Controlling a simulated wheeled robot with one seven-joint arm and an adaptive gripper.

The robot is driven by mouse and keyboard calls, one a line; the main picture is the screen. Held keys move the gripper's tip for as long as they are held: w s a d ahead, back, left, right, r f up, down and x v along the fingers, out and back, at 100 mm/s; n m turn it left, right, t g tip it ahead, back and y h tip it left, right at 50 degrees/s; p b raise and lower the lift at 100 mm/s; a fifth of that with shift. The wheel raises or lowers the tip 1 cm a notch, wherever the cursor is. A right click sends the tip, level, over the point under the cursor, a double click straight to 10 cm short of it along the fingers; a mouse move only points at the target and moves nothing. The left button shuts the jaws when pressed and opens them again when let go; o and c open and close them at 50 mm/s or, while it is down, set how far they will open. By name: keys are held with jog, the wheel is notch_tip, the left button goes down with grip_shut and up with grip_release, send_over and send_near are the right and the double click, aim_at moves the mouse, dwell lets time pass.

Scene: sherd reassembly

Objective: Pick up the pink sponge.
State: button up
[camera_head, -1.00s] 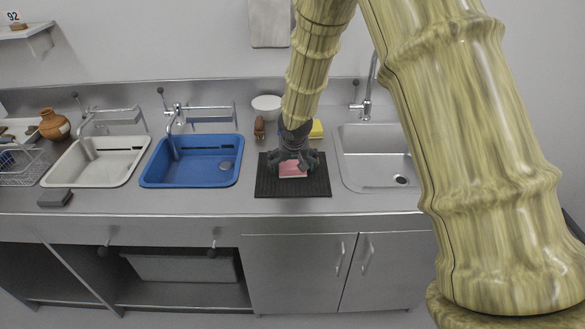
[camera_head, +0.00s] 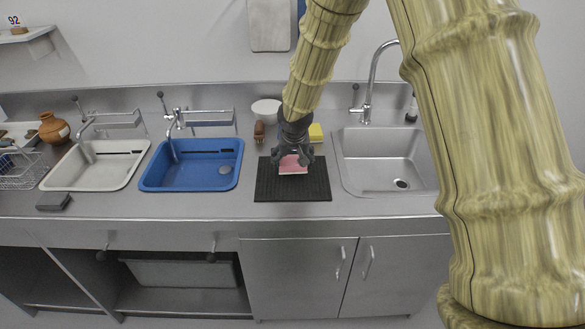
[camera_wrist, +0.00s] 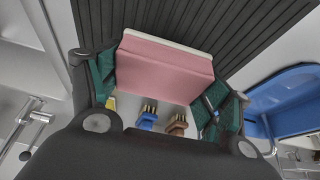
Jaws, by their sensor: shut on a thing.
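The pink sponge (camera_head: 292,165), a block with a pale layer along one face, is at the black ridged mat (camera_head: 292,190), toward its back edge in the picture. My gripper (camera_head: 292,158) reaches down from above with its fingers on either side of the sponge. In the wrist view the sponge (camera_wrist: 165,70) sits between the green-padded fingers of my gripper (camera_wrist: 160,92), which is shut on it. The fingers hide its ends. I cannot tell whether its underside touches the mat.
A blue basin (camera_head: 192,165) lies left of the mat and a steel sink (camera_head: 385,160) right. A yellow sponge (camera_head: 316,132), a brown brush (camera_head: 259,131) and a white bowl (camera_head: 266,108) stand behind. A dark grey block (camera_head: 54,201) lies at the far left front.

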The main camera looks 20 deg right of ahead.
jog(key=s+a+b, duration=0.1)
jog(key=s, duration=0.4)
jog(key=s+a+r+b, duration=0.1)
jog(key=s+a, duration=0.1)
jog(key=s, duration=0.3)
jog(key=s+a+r+b, duration=0.1)
jog(key=s, duration=0.4)
jog(key=shift+s+a, duration=0.15)
jog(key=shift+s, duration=0.05)
jog(key=shift+o, duration=1)
jog(key=shift+c, duration=1.1)
jog(key=shift+f, duration=0.1)
